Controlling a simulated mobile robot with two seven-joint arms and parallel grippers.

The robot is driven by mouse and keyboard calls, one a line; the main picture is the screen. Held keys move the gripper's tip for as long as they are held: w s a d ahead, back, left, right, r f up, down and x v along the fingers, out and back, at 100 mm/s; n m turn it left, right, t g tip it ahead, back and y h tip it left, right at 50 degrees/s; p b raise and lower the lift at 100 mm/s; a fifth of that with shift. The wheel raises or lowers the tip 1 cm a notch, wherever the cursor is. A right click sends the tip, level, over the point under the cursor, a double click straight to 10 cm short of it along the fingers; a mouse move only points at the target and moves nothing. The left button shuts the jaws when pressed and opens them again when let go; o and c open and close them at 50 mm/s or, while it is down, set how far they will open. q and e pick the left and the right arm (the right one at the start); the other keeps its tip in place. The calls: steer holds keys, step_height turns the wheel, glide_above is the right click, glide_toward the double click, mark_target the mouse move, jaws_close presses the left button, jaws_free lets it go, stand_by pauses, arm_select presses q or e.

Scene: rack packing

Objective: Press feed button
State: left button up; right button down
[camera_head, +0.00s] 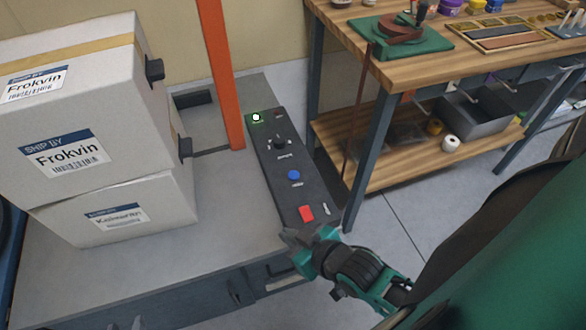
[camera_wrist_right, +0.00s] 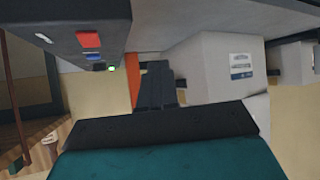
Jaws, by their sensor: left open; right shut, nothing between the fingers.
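A dark control panel (camera_head: 270,160) lies along the right edge of the grey machine top. It carries a lit green button (camera_head: 256,117), a black knob (camera_head: 279,143), a blue button (camera_head: 294,175) and a red switch (camera_head: 306,213). Their labels are too small to read, so I cannot tell which is the feed button. In the right wrist view the red switch (camera_wrist_right: 88,40) and the blue button (camera_wrist_right: 95,57) show upside down. My right gripper (camera_head: 290,238) is shut and empty near the panel's front end, below the red switch. Only the tips of my left gripper (camera_head: 126,325) show, at the bottom edge.
Stacked white boxes (camera_head: 90,115) stand on the grey surface at left. An orange post (camera_head: 219,75) rises beside the panel. A wooden workbench (camera_head: 470,50) with tools and a lower shelf stands at right, with a floor gap between.

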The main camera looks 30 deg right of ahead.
arm_select(q)
steer(key=shift+o, duration=0.6)
arm_select(e)
steer(key=w+d+n, duration=0.1)
steer(key=w+n, duration=0.1)
steer(key=w+d+n+y, duration=0.1)
steer(key=w+n, duration=0.1)
steer(key=w, duration=0.1)
steer(key=w+d+n+g, duration=0.1)
steer(key=w, duration=0.2)
steer(key=shift+r+n+y+p, duration=0.25)
steer(key=shift+n+y+p, duration=0.05)
steer(key=shift+n+y, duration=0.1)
arm_select(q)
steer(key=shift+s+r, duration=0.1)
steer(key=shift+r, duration=0.35)
arm_select(e)
steer(key=w+d+r+n+g, duration=0.1)
steer(key=w+d+r+n, duration=0.4)
steer(key=w+d, duration=0.3)
steer(key=shift+w+d+r+n+g+y, duration=0.35)
steer(key=shift+d+n, duration=0.25)
steer(key=shift+d, duration=0.25)
